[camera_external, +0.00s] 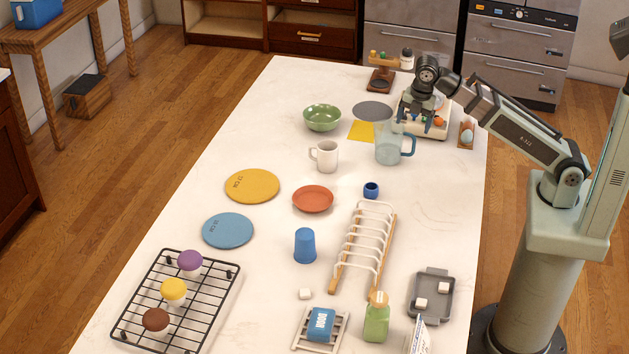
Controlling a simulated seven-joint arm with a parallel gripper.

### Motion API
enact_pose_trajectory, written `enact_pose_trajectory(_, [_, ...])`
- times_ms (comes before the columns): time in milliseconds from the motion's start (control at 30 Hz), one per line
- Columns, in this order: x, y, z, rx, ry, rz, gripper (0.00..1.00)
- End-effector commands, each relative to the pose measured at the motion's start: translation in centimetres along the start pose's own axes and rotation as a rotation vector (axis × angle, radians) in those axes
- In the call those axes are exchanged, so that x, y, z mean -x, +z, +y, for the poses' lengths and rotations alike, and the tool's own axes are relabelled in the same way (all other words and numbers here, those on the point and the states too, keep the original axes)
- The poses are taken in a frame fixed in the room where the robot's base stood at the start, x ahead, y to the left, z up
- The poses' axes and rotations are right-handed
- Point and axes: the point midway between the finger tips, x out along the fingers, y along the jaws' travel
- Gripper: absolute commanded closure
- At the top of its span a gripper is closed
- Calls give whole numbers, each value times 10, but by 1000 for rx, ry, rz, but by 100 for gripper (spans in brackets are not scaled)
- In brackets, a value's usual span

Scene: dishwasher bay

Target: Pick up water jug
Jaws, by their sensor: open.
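The water jug (388,151) is a clear bluish vessel with a blue handle on its right side. It stands upright on the white table, right of the white mug. My gripper (426,122) points down just behind and right of the jug, near its rim and handle. It is open and I see nothing held in it. The picture is too small to tell whether the fingers touch the jug. The gripper and wrist partly cover a cream tray (437,131) behind the jug.
A yellow square (362,131) and a grey disc (372,110) lie behind the jug. A green bowl (322,117) and white mug (325,156) stand to its left. A small blue cup (371,190) and white rack (366,240) are in front. An egg holder (467,134) is near the right edge.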

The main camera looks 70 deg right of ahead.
Motion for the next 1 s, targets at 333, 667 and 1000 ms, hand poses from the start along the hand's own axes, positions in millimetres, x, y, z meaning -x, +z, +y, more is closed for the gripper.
enact_pose_trajectory(333, [-23, 1, 0, -2, 0, 0, 12])
enact_pose_trajectory(667, [-48, 1, -1, -2, -1, 0, 12])
enact_pose_trajectory(1000, [-73, 1, 0, -2, 0, 0, 12])
